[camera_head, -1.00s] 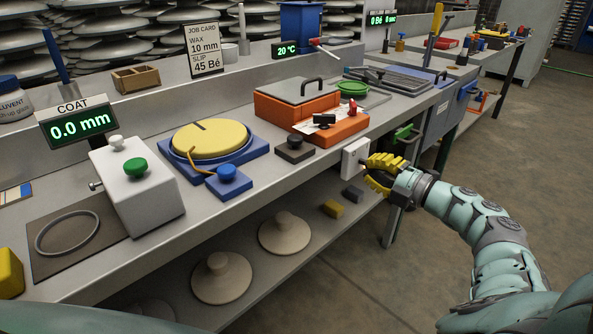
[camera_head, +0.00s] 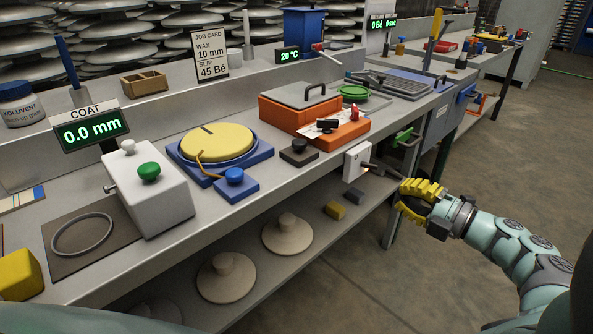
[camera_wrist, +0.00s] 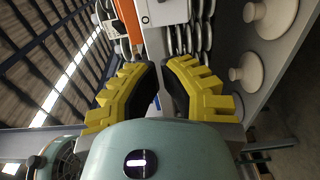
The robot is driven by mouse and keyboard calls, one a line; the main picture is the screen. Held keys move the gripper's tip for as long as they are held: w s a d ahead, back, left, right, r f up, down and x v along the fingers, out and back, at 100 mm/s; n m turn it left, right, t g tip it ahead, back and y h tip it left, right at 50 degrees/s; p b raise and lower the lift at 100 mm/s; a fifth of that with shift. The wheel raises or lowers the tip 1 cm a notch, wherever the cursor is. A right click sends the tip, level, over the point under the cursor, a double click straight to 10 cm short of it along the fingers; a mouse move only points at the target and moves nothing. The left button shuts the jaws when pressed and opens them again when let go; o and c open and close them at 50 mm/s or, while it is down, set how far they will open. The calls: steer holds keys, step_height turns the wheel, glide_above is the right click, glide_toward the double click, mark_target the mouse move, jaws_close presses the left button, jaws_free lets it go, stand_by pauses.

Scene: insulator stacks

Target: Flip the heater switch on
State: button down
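The heater switch is a small white box (camera_head: 357,160) on the bench's front edge, with a short dark lever (camera_head: 370,166) sticking out to the right. A small orange glow shows near the lever's base. I cannot tell its on or off position. The white box also shows at the top of the wrist view (camera_wrist: 168,12). My gripper (camera_head: 404,198), with yellow fingers, is to the right of and below the switch, apart from it. In the wrist view the gripper's fingers (camera_wrist: 161,68) are parted with nothing between them.
The orange heater (camera_head: 290,110) with a grey lid stands on the bench (camera_head: 290,178) behind the switch. A display (camera_head: 288,55) reads 20 °C. A green handle (camera_head: 403,137) projects from the bench front near my gripper. The floor to the right is clear.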

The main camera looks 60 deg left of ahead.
steer(key=v, duration=0.2)
steer(key=shift+w+d, duration=0.1)
steer(key=shift+d, duration=0.25)
